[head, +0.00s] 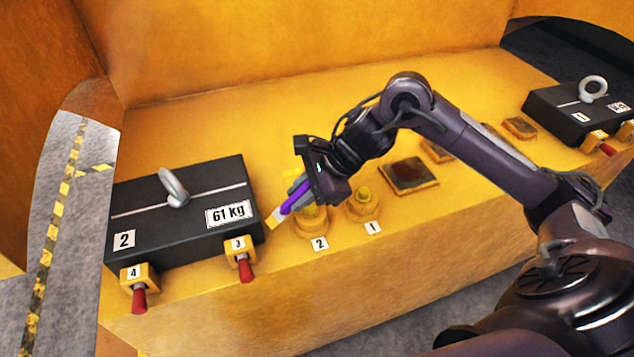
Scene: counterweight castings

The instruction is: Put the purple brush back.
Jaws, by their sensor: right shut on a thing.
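The purple brush (294,199) is between the fingers of my right gripper (298,187), which is shut on it. The brush is tilted, its pale bristle end pointing down and left, close to the right end of the dark casting 2. It shows just above and left of a round yellow fitting (312,222) behind label 2; I cannot tell whether they touch. A second round yellow fitting (363,207) stands to the right, behind label 1. The fingers partly hide the fitting at label 2. My left gripper is out of view.
Casting 2 (135,212), marked 61 kg, has a lifting eye and red-handled clamps 3 (240,250) and 4 (139,278) at its front. Casting 1 (570,112) stands far right. Dark square pads (410,174) lie on the yellow ledge between. A yellow wall rises behind.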

